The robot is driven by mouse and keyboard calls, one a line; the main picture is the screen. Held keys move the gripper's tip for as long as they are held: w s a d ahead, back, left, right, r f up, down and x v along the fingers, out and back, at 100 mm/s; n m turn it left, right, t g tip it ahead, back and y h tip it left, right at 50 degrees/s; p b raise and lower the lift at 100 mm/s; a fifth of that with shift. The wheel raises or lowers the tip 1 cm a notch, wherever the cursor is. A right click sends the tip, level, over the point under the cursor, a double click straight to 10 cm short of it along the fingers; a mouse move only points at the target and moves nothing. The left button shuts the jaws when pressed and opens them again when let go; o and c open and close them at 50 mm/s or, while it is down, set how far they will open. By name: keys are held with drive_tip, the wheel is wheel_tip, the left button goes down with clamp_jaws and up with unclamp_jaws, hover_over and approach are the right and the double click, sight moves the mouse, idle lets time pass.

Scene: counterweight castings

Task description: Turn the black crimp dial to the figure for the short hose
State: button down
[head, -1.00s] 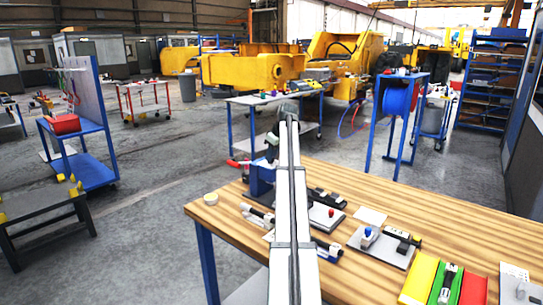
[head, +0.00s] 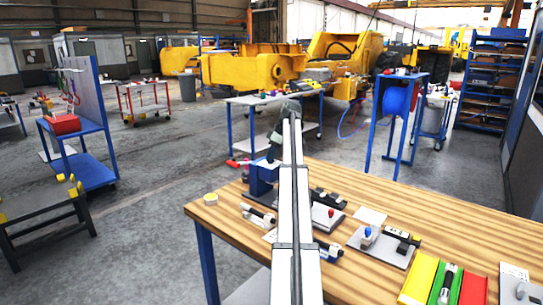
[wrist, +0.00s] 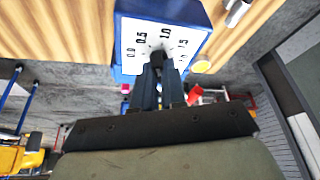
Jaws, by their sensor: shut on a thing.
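The crimp dial is a small black knob (wrist: 157,56) on the white scale face (wrist: 128,32) of a blue box, seen in the wrist view. The scale reads 0.0, 0.5, 1.0 and 1.5, with 1.0 just above the knob. My gripper (wrist: 158,68) is shut on the knob. The fingers cover most of it, so I cannot tell exactly where it points. In the head view the blue box (head: 262,180) stands at the table's far left corner, and my arm partly hides the gripper. I cannot tell which part on the table is the short hose.
A cream disc (head: 210,199) lies by the left edge. A red handle sticks out beside the box.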

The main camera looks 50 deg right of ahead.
drive_tip(key=shift+w+d+n+g+y, duration=0.15)
drive_tip(key=shift+n+y, duration=0.2)
drive_tip(key=shift+n, duration=0.7)
drive_tip(key=shift+s+n+g+y, duration=0.15)
drive_tip(key=shift+n+y, duration=0.2)
drive_tip(key=shift+n, duration=0.7)
drive_tip(key=shift+w, duration=0.1)
drive_tip(key=c, duration=1.2)
unclamp_jaws()
drive_tip(key=v, duration=1.2)
drive_tip(key=shift+w, duration=0.15)
